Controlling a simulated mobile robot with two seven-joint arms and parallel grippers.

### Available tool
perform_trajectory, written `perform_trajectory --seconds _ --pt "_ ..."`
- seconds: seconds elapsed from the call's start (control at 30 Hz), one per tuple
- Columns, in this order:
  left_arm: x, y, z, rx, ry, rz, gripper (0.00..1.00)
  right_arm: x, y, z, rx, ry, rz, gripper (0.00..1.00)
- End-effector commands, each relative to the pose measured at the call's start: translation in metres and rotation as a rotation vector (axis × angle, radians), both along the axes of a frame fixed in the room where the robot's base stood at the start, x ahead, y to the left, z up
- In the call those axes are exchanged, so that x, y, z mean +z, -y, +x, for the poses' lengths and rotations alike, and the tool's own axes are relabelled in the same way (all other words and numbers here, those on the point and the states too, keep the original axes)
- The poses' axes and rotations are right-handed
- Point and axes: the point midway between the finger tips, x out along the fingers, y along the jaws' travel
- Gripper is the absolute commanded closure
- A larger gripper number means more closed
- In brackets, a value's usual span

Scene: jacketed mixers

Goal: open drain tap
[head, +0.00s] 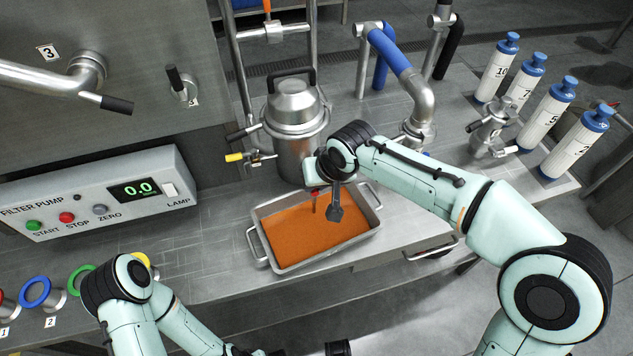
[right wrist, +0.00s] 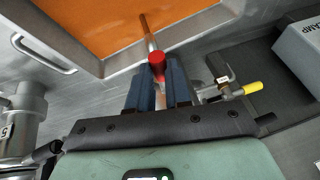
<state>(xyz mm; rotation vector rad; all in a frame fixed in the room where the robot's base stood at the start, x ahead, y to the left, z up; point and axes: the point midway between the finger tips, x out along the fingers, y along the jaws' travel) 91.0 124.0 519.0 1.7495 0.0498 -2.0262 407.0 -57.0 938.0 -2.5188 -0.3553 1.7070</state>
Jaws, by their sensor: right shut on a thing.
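The drain tap's red handle (right wrist: 157,60) sits between the blue fingers of my right gripper (right wrist: 158,76), which is shut on it. The tap's metal spout (right wrist: 146,28) reaches out over the orange tray. In the head view the red part (head: 314,189) shows just below my right wrist, low in front of the jacketed steel vessel (head: 293,108). My wrist hides most of the fingers there. A steel tray (head: 325,255) with a flat orange fill stands under the spout. My left forearm shows at the lower left; its gripper is not clearly in view.
A yellow-handled valve (head: 234,157) sits at the vessel's left, also in the right wrist view (right wrist: 251,88). A filter pump box (head: 95,195) reading 0.0 stands left. White bottles with blue caps (head: 545,115) and a blue-sleeved pipe (head: 390,55) are right.

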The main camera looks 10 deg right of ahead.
Motion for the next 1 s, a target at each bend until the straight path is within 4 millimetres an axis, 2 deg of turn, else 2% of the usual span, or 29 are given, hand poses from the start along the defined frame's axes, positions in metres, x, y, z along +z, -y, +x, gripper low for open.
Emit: perform_trajectory --seconds 0.37,0.4,0.47,0.8,0.87,1.0 --pt "0.000 0.000 0.000 0.000 0.000 0.000 0.57 -0.001 -0.001 -0.001 -0.006 -0.004 0.002 1.00" --pt "0.000 0.000 0.000 0.000 0.000 0.000 0.57 -0.001 -0.001 -0.001 -0.006 -0.004 0.003 0.72" --pt "0.000 0.000 0.000 0.000 0.000 0.000 0.57 -0.001 -0.001 -0.001 -0.006 -0.004 0.002 0.56" --pt "0.000 0.000 0.000 0.000 -0.001 0.000 0.57 0.003 0.000 -0.001 -0.005 -0.001 0.002 0.56" --pt "0.001 0.000 0.000 0.000 -0.001 0.000 0.57 0.007 0.002 -0.003 -0.006 0.000 0.001 0.56" --pt "0.004 0.000 -0.001 -0.002 -0.005 -0.001 0.57 0.029 0.007 -0.011 -0.005 0.002 0.002 0.56"
